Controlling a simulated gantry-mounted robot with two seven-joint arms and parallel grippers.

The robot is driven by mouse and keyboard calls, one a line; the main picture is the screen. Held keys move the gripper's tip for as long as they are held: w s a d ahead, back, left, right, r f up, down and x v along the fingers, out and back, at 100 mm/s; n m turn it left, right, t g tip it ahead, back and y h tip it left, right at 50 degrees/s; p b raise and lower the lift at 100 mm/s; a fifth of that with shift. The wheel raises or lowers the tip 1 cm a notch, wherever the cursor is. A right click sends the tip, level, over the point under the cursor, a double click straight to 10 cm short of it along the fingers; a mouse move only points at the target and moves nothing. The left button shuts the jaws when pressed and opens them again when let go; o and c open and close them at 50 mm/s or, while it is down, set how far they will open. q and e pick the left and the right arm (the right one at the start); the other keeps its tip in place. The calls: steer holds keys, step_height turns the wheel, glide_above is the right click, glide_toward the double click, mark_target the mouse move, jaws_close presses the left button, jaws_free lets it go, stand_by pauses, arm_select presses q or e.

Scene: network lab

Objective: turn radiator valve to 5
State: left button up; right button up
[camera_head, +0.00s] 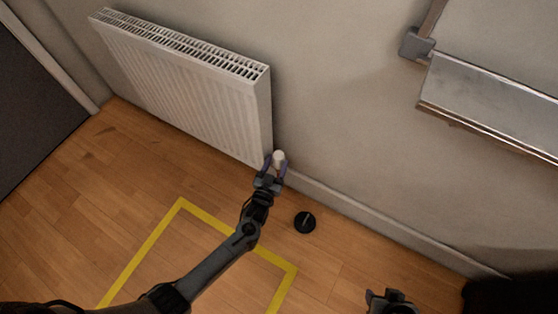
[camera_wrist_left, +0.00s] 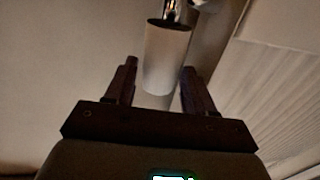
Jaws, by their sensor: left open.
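The white radiator (camera_head: 185,85) hangs on the wall at the upper left of the head view. Its white valve knob (camera_head: 279,157) is at the radiator's lower right corner. My left gripper (camera_head: 274,163) is open, with its fingers on either side of the knob. In the left wrist view the white cylindrical knob (camera_wrist_left: 168,58) sits between and beyond the two fingertips of my left gripper (camera_wrist_left: 158,75), with gaps visible at both sides. I cannot read any number on the knob. My right gripper (camera_head: 388,300) shows only partly at the bottom edge, and its fingers are unclear.
A black round object (camera_head: 305,222) lies on the wooden floor right of my left arm. Yellow tape (camera_head: 150,243) marks the floor. A metal tray or rail (camera_head: 490,105) is on the wall at the upper right. A dark object (camera_head: 490,295) is at the lower right.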

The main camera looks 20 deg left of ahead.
mark_target(277, 163)
arm_select(q)
steer(key=shift+w+b, duration=0.6)
steer(key=shift+w, duration=0.9)
steer(key=shift+c, duration=0.5)
steer(key=c, duration=0.6)
steer(key=o, duration=0.7)
steer(key=shift+s, duration=0.1)
